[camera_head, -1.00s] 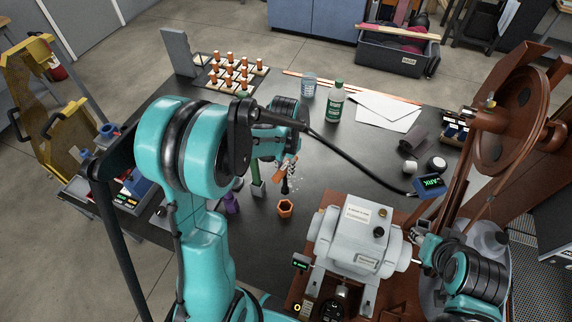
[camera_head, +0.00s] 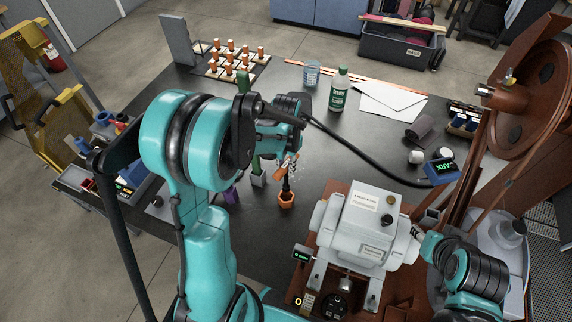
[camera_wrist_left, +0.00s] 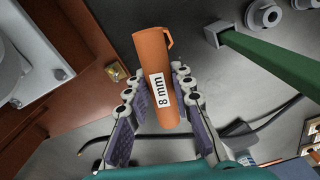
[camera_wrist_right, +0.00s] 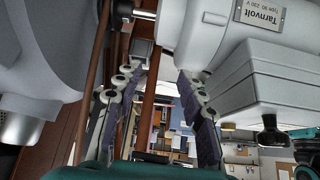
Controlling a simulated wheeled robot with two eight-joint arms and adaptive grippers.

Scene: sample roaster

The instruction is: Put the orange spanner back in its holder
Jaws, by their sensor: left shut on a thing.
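My left gripper (camera_head: 287,160) is shut on this handle.
The grey roaster machine (camera_head: 362,228) stands right of the holder. A green-handled tool (camera_head: 256,170) stands close to its left. A green bottle (camera_head: 339,90), a cup (camera_head: 312,73) and white paper (camera_head: 388,104) lie farther back. A black cable crosses the table.

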